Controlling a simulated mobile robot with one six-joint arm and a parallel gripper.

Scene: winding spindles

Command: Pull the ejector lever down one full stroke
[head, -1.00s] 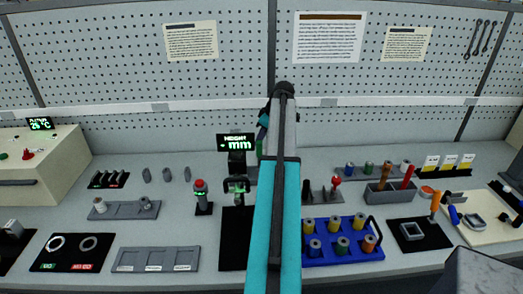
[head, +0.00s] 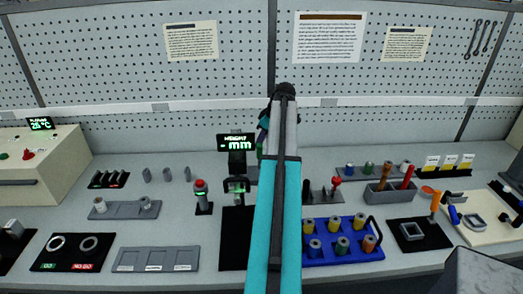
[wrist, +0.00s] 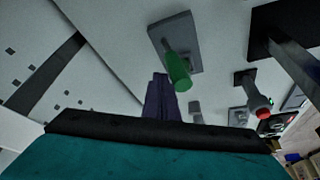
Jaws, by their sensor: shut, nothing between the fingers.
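The ejector lever appears to be the green handle (wrist: 178,70) on a grey plate (wrist: 182,38) in the wrist view. In the head view only a thin green part (head: 259,151) shows left of my arm, which hides the rest. My gripper (wrist: 158,80) shows in the wrist view as dark purple fingers, shut and empty. Its tips appear just left of the handle; I cannot tell whether they touch it. In the head view the gripper is mostly hidden behind my teal arm.
The blue spool rack (head: 322,254) is close on the right. A grey tool holder (head: 389,190) stands further right.

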